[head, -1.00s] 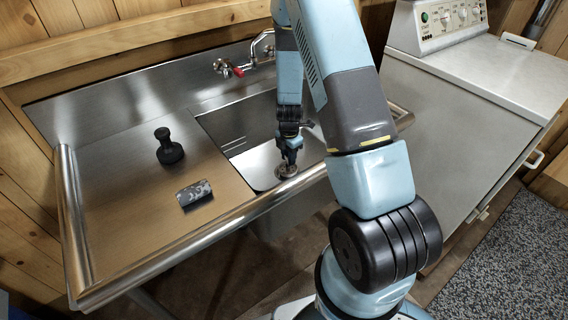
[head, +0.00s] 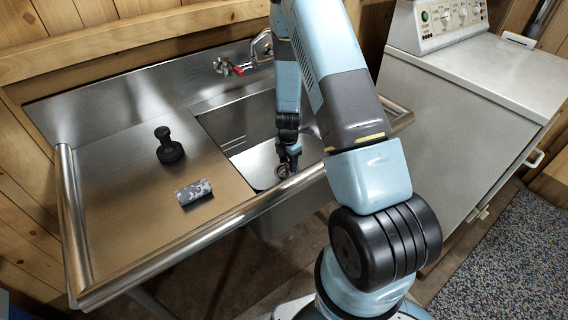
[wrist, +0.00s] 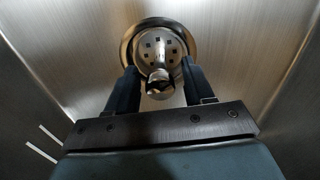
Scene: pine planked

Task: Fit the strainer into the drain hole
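The strainer (wrist: 172,47) is a round metal disc with small square holes and a knob. In the wrist view it lies over the metal ring of the drain hole (wrist: 194,38), within the ring's outline. A dark crescent shows at its left side; I cannot tell if it sits flush. My gripper (wrist: 159,72) is open, one finger on each side of the knob, with gaps between. In the head view my gripper (head: 288,163) is low in the sink basin (head: 255,165), and the strainer is mostly hidden by the fingers.
A black stopper-like object (head: 168,147) and a grey patterned block (head: 194,192) stand on the drainboard (head: 130,190) left of the basin. A faucet (head: 262,45) with a red handle is at the back. The basin's front rim is close to my gripper. A white appliance (head: 470,90) stands right.

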